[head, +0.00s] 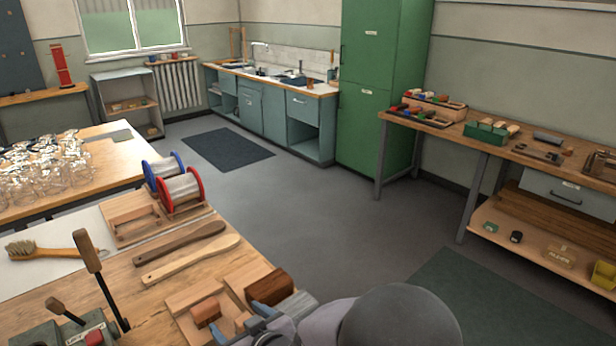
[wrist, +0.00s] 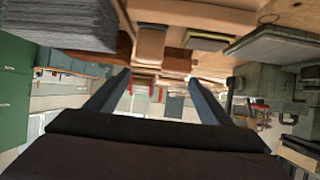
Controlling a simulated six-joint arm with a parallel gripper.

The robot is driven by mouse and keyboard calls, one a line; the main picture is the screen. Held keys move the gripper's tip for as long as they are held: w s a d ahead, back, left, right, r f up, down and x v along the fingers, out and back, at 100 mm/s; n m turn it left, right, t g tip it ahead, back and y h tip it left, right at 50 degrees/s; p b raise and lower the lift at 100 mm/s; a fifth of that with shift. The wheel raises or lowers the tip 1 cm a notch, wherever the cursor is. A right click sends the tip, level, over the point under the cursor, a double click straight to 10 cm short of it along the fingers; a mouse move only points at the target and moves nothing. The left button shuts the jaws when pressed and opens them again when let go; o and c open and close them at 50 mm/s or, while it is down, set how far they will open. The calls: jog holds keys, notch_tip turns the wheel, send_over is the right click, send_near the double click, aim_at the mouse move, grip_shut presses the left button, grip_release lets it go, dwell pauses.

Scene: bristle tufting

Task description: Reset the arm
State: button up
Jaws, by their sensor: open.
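My gripper (head: 258,318) is at the bottom edge of the head view, at the front right edge of the workbench (head: 152,290). My own arm hides part of this area. In the wrist view, which looks upside down, my gripper's two dark fingers (wrist: 157,85) stand wide apart with nothing between them. Beyond them are a brown block (wrist: 178,62) and a pale wooden block (wrist: 150,45). In the head view a brown block (head: 270,286) and a grey ribbed block (head: 297,306) lie close to the gripper.
A small reddish block (head: 206,312) sits in a wooden tray to the left. Two wooden handles (head: 180,240), wire spools (head: 181,190), a brush (head: 45,250) and a lever tool (head: 95,275) also occupy the bench. Open floor (head: 310,215) lies beyond it.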

jog(key=w+d+m+g+h+p, duration=0.1)
jog(key=d+m+h+p, duration=0.2)
jog(key=d, duration=0.8)
jog(key=s+d+r+m+g+h+p, duration=0.15)
jog(key=s+d, duration=0.25)
jog(key=d, duration=0.4)
jog(key=s+d+r+m+g+h+p, duration=0.1)
jog(key=s+d+m+g+h+p, duration=0.2)
jog(key=d, duration=0.5)
jog(key=s+d+r+g, duration=0.1)
jog(key=s+d+g, duration=0.1)
jog(key=s, duration=0.3)
jog(key=s+d+r+g, duration=0.1)
jog(key=s+d+g, duration=0.1)
jog(key=s+d, duration=0.2)
jog(key=shift+s+d+m+h, duration=0.35)
jog(key=shift+s+d, duration=0.05)
jog(key=shift+s, duration=0.85)
